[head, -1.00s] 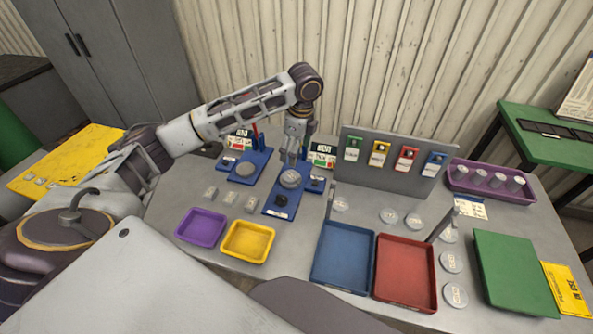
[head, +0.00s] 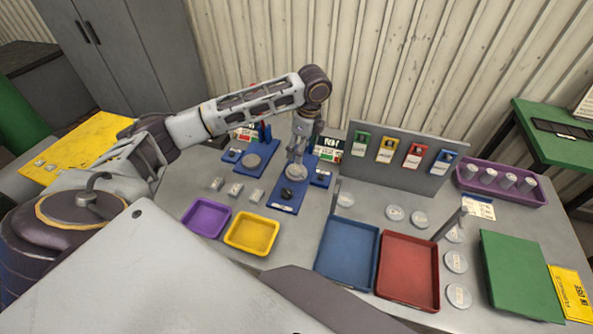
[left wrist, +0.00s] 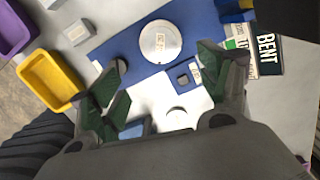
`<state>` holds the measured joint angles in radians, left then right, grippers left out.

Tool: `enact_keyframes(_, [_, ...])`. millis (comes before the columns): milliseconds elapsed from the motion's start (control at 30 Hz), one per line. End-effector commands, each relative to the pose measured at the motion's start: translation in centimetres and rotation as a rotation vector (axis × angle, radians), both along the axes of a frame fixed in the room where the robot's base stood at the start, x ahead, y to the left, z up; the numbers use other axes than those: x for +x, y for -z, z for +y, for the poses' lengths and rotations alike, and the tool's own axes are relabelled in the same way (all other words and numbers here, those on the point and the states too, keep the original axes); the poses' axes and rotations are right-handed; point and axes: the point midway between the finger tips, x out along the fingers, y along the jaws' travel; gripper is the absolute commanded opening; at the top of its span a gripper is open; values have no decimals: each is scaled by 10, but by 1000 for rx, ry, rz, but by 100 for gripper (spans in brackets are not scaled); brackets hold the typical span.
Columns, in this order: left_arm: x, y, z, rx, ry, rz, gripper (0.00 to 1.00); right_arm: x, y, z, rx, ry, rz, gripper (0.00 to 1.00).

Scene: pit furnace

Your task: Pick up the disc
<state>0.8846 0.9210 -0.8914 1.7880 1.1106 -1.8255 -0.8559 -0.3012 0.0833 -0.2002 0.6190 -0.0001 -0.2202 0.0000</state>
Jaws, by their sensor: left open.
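A round pale grey disc (head: 296,172) with a small label lies on the right-hand blue stand (head: 283,207). In the left wrist view the disc (left wrist: 160,41) lies flat, its label facing up. My left gripper (head: 297,157) points down just above this disc, partly covering it in the head view. In the left wrist view its two green-padded fingers (left wrist: 160,85) are spread with nothing between them, and the disc shows beyond the fingertips. My right gripper is not in view.
A purple tray (head: 206,236) and yellow tray (head: 230,246) lie in front. Blue (head: 318,268) and red (head: 437,296) trays lie right, with several loose discs (head: 456,262) around. A grey upright panel (head: 360,170) with coloured tags stands behind. A BENT sign (left wrist: 267,48) stands beside the stand.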

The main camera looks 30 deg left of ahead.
Motion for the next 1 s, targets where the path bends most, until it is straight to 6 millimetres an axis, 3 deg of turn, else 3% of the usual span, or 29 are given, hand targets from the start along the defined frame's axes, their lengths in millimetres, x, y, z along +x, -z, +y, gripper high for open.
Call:
enact_keyframes(400, [0,48,7,1,-1,1,77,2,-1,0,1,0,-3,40])
enact_keyframes(1000, [0,59,10,1,-1,2,77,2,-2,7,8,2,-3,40])
